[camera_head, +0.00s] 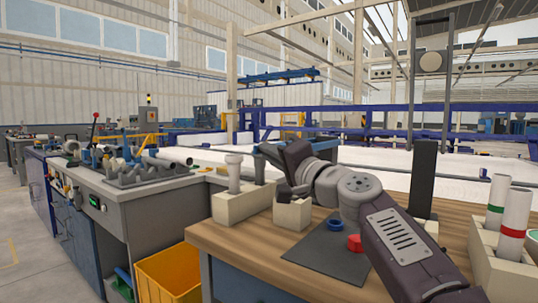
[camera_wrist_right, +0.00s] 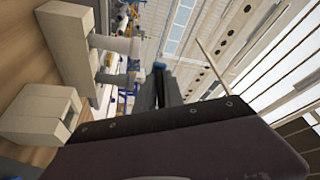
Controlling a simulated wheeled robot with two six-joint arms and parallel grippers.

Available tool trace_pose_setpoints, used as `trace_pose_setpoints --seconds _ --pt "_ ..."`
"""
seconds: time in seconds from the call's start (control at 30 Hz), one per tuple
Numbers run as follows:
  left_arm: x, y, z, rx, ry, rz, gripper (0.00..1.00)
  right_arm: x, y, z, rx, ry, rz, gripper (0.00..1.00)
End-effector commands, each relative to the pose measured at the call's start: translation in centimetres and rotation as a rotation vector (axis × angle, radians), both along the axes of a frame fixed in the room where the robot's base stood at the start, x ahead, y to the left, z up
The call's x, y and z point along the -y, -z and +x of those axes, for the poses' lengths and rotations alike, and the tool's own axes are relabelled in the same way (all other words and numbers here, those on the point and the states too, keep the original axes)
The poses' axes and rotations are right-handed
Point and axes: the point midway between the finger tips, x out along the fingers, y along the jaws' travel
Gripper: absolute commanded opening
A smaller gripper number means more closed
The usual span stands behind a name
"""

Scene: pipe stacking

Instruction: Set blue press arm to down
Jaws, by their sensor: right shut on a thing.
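My right gripper (camera_head: 268,154) reaches from the lower right over the back of the wooden table, above the beige blocks. In the right wrist view its dark fingers (camera_wrist_right: 160,90) are close together. A small blue piece (camera_wrist_right: 158,66) shows at their tips. It appears to be part of the blue press arm, but most of it is hidden by the fingers and the gripper body. In the head view the press arm cannot be told apart from the blue shapes around the gripper, so its angle is unclear. My left gripper is out of view.
A beige holder (camera_head: 241,205) with a white pipe (camera_head: 234,172) and a small beige block (camera_head: 293,214) stand left. A dark mat (camera_head: 325,262) carries a blue ring (camera_head: 334,225) and red piece (camera_head: 354,243). Right are a dark post (camera_head: 424,180) and banded pipes (camera_head: 514,220).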

Motion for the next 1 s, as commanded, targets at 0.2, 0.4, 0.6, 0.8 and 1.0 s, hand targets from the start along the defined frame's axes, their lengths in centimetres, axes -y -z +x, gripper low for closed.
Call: trace_pose_setpoints --seconds 0.2,0.4,0.6,0.8,1.0 --pt "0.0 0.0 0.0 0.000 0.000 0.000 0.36 0.5 0.3 0.5 -0.006 0.017 -0.001 0.00" --pt "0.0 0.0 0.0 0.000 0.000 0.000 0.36 0.5 0.2 0.4 -0.004 0.015 0.001 0.34" --pt "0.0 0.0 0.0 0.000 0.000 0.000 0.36 0.4 0.1 0.3 -0.002 0.015 0.002 0.34" --pt "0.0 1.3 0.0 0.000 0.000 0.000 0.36 1.5 0.7 -1.2 0.000 0.016 0.002 0.34" --pt "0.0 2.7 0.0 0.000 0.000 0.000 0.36 4.1 1.3 -5.0 0.003 0.017 0.001 0.34"
